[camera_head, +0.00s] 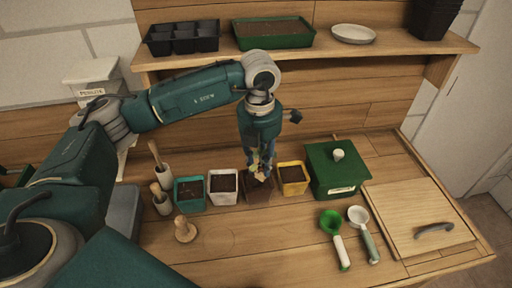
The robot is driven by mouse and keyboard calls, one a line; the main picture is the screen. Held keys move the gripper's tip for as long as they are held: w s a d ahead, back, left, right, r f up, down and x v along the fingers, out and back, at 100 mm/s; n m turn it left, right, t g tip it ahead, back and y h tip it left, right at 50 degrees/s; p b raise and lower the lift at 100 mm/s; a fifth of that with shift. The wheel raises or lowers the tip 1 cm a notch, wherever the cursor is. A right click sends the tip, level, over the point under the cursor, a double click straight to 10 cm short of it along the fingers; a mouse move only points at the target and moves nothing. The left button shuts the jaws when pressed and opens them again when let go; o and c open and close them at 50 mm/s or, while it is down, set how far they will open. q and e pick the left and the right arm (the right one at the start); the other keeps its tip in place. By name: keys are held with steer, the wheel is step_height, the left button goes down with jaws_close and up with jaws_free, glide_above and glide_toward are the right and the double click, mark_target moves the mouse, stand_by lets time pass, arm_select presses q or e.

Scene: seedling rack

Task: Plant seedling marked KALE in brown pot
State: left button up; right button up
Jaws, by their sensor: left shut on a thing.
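The brown pot (257,192) stands in a row of pots on the wooden bench, between a white pot and a yellow pot. My left arm reaches over from the left, and my left gripper (262,168) points down right above the brown pot. It is shut on a small seedling (259,177), of which only a pale bit and some green show at the fingertips. The gripper hides most of the seedling and the back of the pot. I cannot read any KALE mark, nor tell whether the seedling touches the soil. My right gripper is out of view.
A teal pot (189,193), a white pot (223,187) and a yellow pot (292,179) flank the brown one. A green lidded box (338,171) stands right. Two scoops (336,238) and a wooden board (417,218) lie in front. A shelf (390,47) runs above.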

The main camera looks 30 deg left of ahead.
mark_target(256, 176)
arm_select(q)
steer(key=w+a+f+n+b, duration=0.2)
steer(key=f+n, duration=0.3)
steer(key=n, duration=0.5)
steer(key=shift+w+a+f+n, duration=0.3)
steer(key=shift+w+a+f, duration=0.05)
steer(key=shift+w+a, duration=0.15)
steer(key=shift+o, duration=0.2)
steer(key=shift+f+b, duration=1.75)
steer(key=shift+f, duration=0.7)
steer(key=shift+c, duration=0.2)
steer(key=o, duration=1)
steer(key=shift+r, duration=0.1)
